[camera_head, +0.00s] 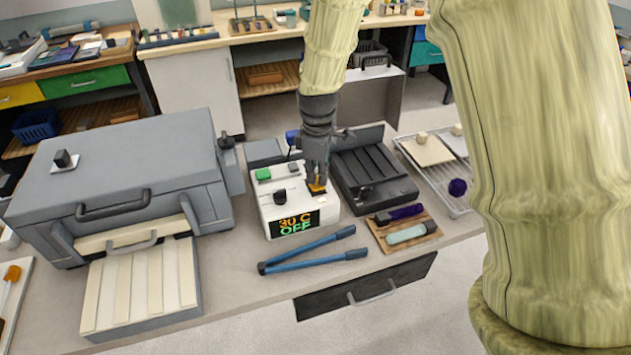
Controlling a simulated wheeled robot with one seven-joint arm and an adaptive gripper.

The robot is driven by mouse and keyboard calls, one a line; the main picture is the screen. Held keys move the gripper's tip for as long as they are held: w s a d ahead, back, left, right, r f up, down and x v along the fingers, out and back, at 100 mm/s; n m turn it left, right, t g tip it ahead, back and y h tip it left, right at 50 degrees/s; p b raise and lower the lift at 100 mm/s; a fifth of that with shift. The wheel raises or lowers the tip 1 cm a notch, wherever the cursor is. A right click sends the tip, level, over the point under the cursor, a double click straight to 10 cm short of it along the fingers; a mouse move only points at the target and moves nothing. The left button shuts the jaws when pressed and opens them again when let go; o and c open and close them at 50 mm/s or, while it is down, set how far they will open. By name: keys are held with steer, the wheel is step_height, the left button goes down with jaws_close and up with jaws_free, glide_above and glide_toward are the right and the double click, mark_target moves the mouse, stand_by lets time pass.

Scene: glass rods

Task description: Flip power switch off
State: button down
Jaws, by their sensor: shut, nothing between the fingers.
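The power unit is a white box (268,208) on the bench in the middle of the head view. Its front display (295,223) reads "30 C" in orange and "OFF" in green. A green button (263,174) and a black knob (280,197) are on its top. An orange-and-black switch (317,188) sits at the top right of the box. My gripper (316,178) is shut and empty, pointing down with its fingertips at the switch. It partly hides the switch, and I cannot tell whether they touch.
A large grey furnace-like case (130,165) stands left, with a striped tray (140,285) before it. Blue tongs (312,250) lie in front of the box. A dark slotted unit (372,170), a wooden board with two handled tools (420,245) and a wire rack (445,185) are right.

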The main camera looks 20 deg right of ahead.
mark_target(317, 185)
steer(key=shift+s+f, duration=0.1)
steer(key=shift+f, duration=0.65)
stand_by(0.7)
steer(key=shift+r+p, duration=2.8)
steer(key=shift+r, duration=0.7)
